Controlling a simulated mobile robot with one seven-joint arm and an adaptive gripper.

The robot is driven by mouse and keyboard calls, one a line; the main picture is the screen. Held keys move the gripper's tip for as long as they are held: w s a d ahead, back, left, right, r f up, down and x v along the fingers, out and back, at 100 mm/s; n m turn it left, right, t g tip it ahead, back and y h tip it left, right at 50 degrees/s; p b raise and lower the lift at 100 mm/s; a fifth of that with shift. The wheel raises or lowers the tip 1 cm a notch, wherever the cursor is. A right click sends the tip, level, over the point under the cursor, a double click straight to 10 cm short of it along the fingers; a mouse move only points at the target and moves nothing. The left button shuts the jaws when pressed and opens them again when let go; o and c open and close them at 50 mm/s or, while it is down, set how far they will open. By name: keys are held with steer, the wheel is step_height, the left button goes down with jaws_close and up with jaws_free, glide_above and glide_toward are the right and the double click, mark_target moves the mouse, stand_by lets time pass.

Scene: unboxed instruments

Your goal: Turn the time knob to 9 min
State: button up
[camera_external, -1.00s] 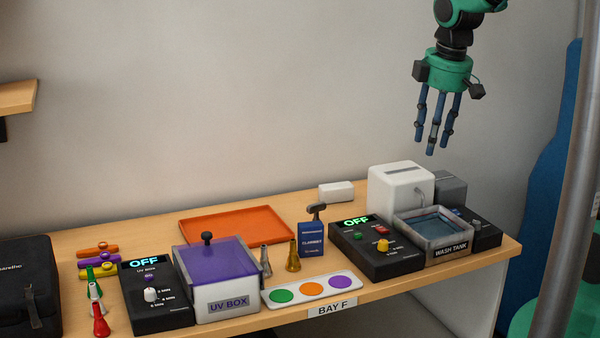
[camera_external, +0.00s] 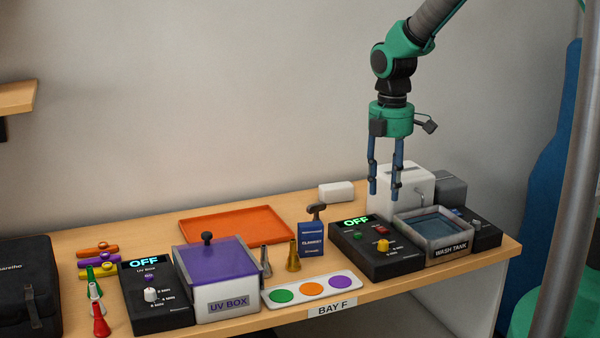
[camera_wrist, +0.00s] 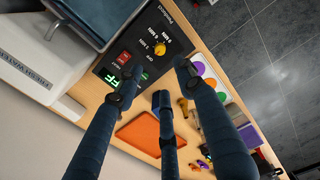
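A yellow knob (camera_external: 383,245) sits on a black control box (camera_external: 362,262) whose green display reads OFF. In the wrist view the yellow knob (camera_wrist: 160,49) has minute marks beside it, too small to read surely. A white knob (camera_external: 151,294) sits on the UV box's control unit (camera_external: 150,318), which also reads OFF and has minute marks. My gripper (camera_external: 384,197) points down above the yellow-knob box, clear of it. In the wrist view its three blue fingers (camera_wrist: 155,88) are spread apart, with nothing between them.
The wash tank (camera_external: 462,252) stands right of the yellow-knob box, with a white appliance (camera_external: 385,190) behind. Another black unit with a grey knob (camera_external: 477,225) is at far right.

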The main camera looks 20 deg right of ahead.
mark_target(384, 241)
steer(key=shift+f, duration=0.15)
step_height(384, 241, down, 14)
steer(key=shift+r+b, duration=0.25)
steer(key=shift+b, duration=0.25)
stand_by(0.3)
jaws_close()
